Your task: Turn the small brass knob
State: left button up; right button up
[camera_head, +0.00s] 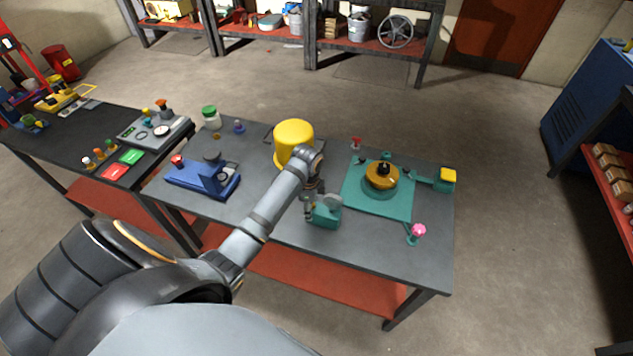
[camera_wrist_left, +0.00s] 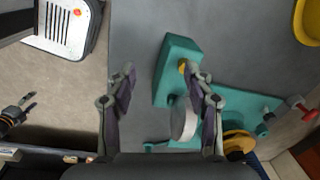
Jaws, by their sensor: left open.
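The small brass knob (camera_wrist_left: 183,66) shows in the left wrist view on the teal block (camera_wrist_left: 172,82). The same teal block (camera_head: 326,216) stands near the table's front edge in the head view, where I cannot make out the knob. A pale grey disc (camera_wrist_left: 183,120) sits beside the block. My left gripper (camera_wrist_left: 160,74) is open and empty above the block; its right fingertip appears beside the knob in the picture, and contact cannot be told. In the head view my left gripper (camera_head: 309,210) hangs at the block's left side. My right gripper (camera_wrist_left: 27,108) seems to show small at lower left.
A teal plate (camera_head: 400,208) with a round brass piece (camera_head: 382,176) lies right of the block. A yellow drum (camera_head: 293,140) stands behind my left wrist, and a blue device (camera_head: 205,180) stands left. A pink knob (camera_head: 418,231) is near the right front corner. Bare table lies in front.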

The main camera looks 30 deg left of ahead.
aim_at(313, 204)
pick_arm(q)
jog(key=w+r+m, duration=0.1)
jog(key=w+r, duration=0.1)
jog(key=r, duration=0.1)
jog(key=w+a+r+m, duration=0.1)
jog(key=r, duration=0.1)
jog(key=shift+w+m+p, duration=0.15)
jog(key=shift+m+p, duration=0.15)
jog(key=shift+m+g, duration=0.3)
jog(key=f+b, duration=0.4)
jog(key=b, duration=0.1)
jog(key=f+b, duration=0.4)
jog(key=b, duration=0.1)
jog(key=shift+w+f+b, duration=0.2)
jog(key=shift+f+b, duration=0.1)
jog(key=shift+b, duration=0.05)
jog(key=shift+r, duration=0.1)
